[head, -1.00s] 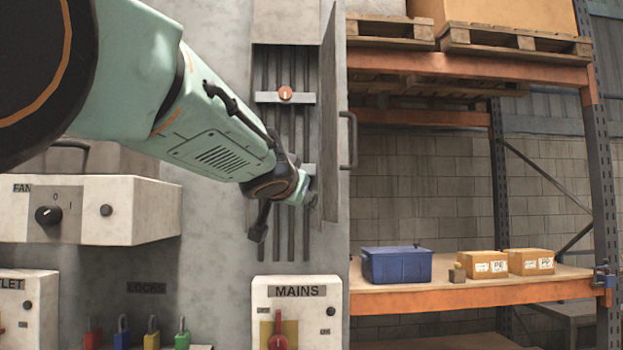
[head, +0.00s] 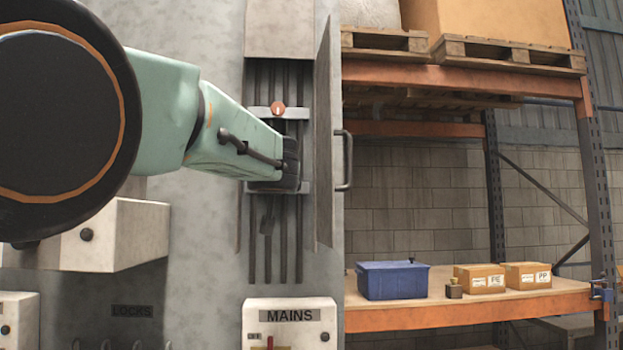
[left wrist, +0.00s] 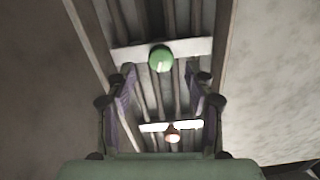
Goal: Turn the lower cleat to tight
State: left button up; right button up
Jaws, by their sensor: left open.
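An open tall cabinet holds several dark vertical rods (head: 283,240) crossed by two pale bars. The upper cleat, an orange knob with a white mark (head: 277,108), sits on the upper bar. The lower bar (head: 306,187) is mostly behind my left wrist, and its cleat is hidden in the head view. In the left wrist view a green round cleat (left wrist: 160,58) sits on one bar, just beyond and between the fingertips of my left gripper (left wrist: 163,76). The fingers are apart and empty. An orange-brown knob (left wrist: 173,136) shows on the other bar, nearer the palm.
The cabinet door (head: 327,140) stands open at the right with a handle (head: 345,160). A MAINS box (head: 289,316) is below. A rack shelf (head: 470,305) with a blue bin (head: 392,280) and cartons (head: 480,278) is at the right.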

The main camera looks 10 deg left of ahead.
pick_arm(q)
jog(key=p+x, duration=0.1)
jog(key=x, duration=0.2)
jog(key=shift+w+a+r+p, duration=0.1)
jog(key=shift+a+p, duration=0.05)
jog(key=shift+p, duration=0.2)
jog(key=shift+w, duration=0.1)
jog(key=c, duration=0.6)
grip_shut()
